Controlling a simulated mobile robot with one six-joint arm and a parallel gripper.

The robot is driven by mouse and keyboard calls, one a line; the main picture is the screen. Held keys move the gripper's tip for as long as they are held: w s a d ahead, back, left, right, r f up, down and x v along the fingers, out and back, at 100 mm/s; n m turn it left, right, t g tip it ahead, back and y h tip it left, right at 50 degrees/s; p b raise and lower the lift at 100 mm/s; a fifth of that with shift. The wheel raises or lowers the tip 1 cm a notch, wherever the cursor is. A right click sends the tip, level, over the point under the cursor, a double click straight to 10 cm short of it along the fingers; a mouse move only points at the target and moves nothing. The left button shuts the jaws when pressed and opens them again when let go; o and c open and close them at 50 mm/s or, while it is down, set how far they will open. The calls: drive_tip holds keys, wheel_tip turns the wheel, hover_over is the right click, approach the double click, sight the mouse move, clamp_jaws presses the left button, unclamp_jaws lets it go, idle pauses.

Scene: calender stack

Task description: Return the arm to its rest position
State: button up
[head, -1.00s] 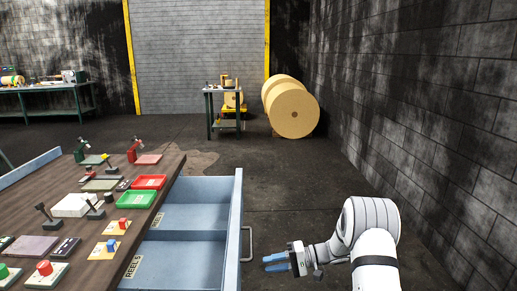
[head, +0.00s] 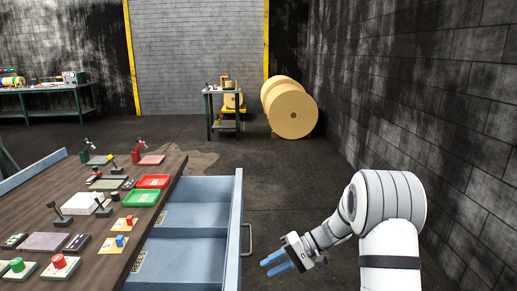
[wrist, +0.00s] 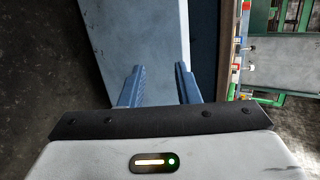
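My gripper (head: 275,264) is at the lower right in the head view, over the floor and to the right of the open drawer's front, apart from its handle (head: 247,240). Its two blue fingers stand apart with nothing between them. They also show spread in the wrist view (wrist: 159,85), with the pale blue drawer front beyond them. My white arm is bent at the right side of the head view.
A blue drawer (head: 197,217) stands pulled out from the wooden bench (head: 70,222), which carries trays, levers and buttons. A dark block wall (head: 440,110) rises on the right. Paper rolls (head: 290,110) and a small cart stand farther back on open floor.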

drive_tip(key=s+d+r+t+h+p, duration=0.2)
drive_tip(key=s+d+r+h, duration=0.3)
drive_tip(key=s+r, duration=0.4)
drive_tip(key=s+d+r+t+h+p, duration=0.3)
drive_tip(key=s+r, duration=0.6)
drive_tip(key=s, duration=0.8)
drive_tip(key=d+h+p, duration=0.2)
drive_tip(key=d+h, duration=0.1)
drive_tip(key=h, duration=0.1)
drive_tip(key=shift+r+m+p, duration=0.2)
drive_tip(key=shift+m+p, duration=0.1)
drive_tip(key=shift+m, duration=0.1)
drive_tip(key=shift+w+a, duration=0.1)
drive_tip(key=shift+a, duration=0.05)
